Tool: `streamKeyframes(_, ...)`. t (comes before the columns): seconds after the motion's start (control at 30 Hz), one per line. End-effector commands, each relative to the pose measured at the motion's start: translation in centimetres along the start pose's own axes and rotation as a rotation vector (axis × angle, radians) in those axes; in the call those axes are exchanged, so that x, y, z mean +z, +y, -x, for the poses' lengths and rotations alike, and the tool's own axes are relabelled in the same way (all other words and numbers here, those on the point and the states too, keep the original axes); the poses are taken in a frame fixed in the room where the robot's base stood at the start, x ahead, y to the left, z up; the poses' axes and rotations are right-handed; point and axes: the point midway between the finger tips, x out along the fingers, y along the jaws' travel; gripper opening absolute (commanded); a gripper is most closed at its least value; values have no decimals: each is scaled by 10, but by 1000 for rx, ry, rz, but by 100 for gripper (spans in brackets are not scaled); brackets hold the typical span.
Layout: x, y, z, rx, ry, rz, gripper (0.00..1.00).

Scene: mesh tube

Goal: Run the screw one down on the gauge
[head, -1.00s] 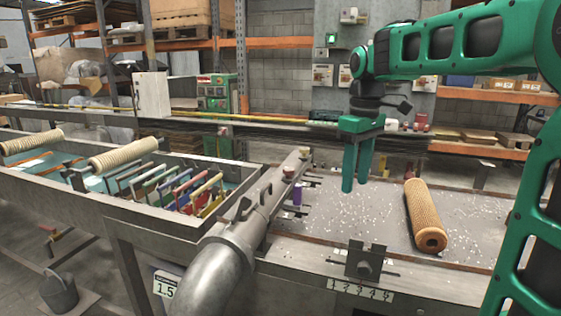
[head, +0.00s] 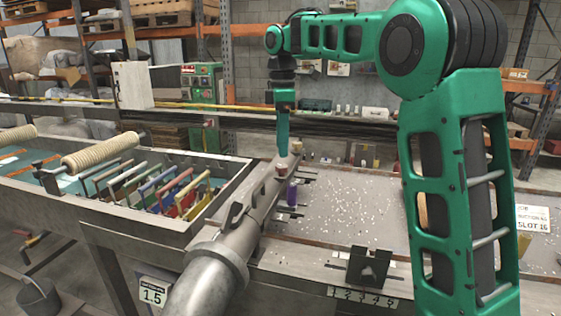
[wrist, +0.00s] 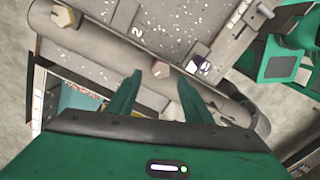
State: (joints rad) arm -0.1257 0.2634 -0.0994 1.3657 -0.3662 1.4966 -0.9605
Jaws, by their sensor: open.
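A numbered gauge strip (head: 362,295), marked 1 to 5, sits on the front edge of the grey table below a dark notched bracket (head: 370,266). Two hex screw heads stand on the grey pipe (head: 240,232): a brownish one (head: 282,169) and a paler one farther back (head: 296,147). In the wrist view, one hex head (wrist: 160,70) lies beyond and between my fingertips; the other (wrist: 65,15) is at upper left. My gripper (head: 283,153) points down over the pipe. It is open and empty; I cannot tell its exact height above the screw.
A purple cylinder (head: 292,193) sits beside the pipe. A frame bin with coloured racks (head: 150,192) and a cream roll (head: 100,150) lies left. The speckled tabletop (head: 345,205) is mostly clear. My arm hides most of the brown mesh tube (head: 422,210).

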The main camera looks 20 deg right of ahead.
Motion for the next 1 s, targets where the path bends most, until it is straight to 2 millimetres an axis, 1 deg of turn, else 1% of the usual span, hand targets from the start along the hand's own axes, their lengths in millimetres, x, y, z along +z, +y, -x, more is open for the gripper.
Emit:
streamKeyframes(0.03,-2,-1,-10,-4,-2,1,46)
streamKeyframes(0.1,-2,-2,-21,-3,-1,3,46)
streamKeyframes(0.3,-2,-1,-45,-2,-1,2,46)
streamKeyframes(0.47,-2,-1,-53,-1,-1,1,46)
streamKeyframes(0.73,-2,-1,-54,0,0,0,46)
streamKeyframes(0.77,-2,-1,-54,0,0,0,41)
streamKeyframes(0.8,-2,-1,-54,0,0,0,32)
streamKeyframes(0.87,-2,0,-54,0,0,0,17)
streamKeyframes(0.9,-2,0,-54,0,0,0,8)
streamKeyframes(0.93,-1,0,-54,1,0,0,5)
streamKeyframes(1.0,-2,0,-54,1,0,0,5)
